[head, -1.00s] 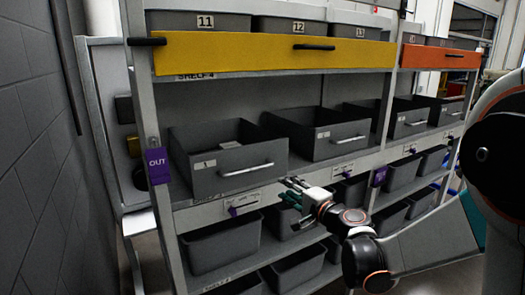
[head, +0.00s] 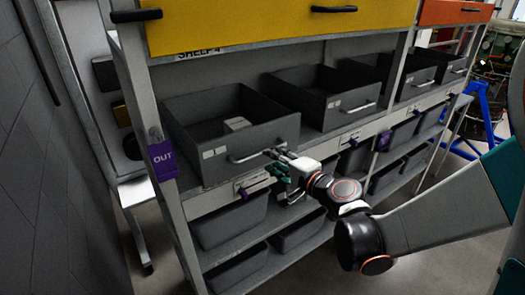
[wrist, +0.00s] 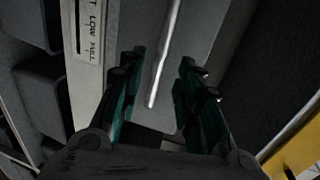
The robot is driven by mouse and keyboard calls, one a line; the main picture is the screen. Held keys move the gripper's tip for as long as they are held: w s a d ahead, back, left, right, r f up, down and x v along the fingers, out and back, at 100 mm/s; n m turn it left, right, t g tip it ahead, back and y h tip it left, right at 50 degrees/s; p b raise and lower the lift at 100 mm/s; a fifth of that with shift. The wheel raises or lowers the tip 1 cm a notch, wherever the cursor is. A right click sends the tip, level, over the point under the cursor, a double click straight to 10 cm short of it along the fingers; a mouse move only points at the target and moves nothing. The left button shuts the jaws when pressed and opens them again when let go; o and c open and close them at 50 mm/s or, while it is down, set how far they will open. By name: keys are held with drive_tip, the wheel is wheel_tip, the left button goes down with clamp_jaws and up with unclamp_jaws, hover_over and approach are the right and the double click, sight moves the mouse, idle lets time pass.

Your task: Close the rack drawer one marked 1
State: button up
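Rack drawer one (head: 262,138) is a dark grey open-topped drawer at the left of the middle shelf. It is pulled out and holds a small light box (head: 237,124). A small label is on its front; the number is too small to read now. Its silver bar handle (head: 248,157) runs across the front. My gripper (head: 277,162) is at the right end of this handle. In the wrist view my gripper (wrist: 163,80) is open, with green-padded fingers on either side of the handle (wrist: 164,62). I cannot tell whether a finger touches it.
Another grey drawer (head: 345,103) stands pulled out to the right. A yellow drawer front (head: 270,25) is above. Grey bins (head: 230,222) sit on the shelf below. A purple OUT tag (head: 162,158) hangs on the left post. The grey wall is at the left.

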drive_tip(key=x, duration=0.7)
drive_tip(key=shift+c, duration=0.4)
clamp_jaws()
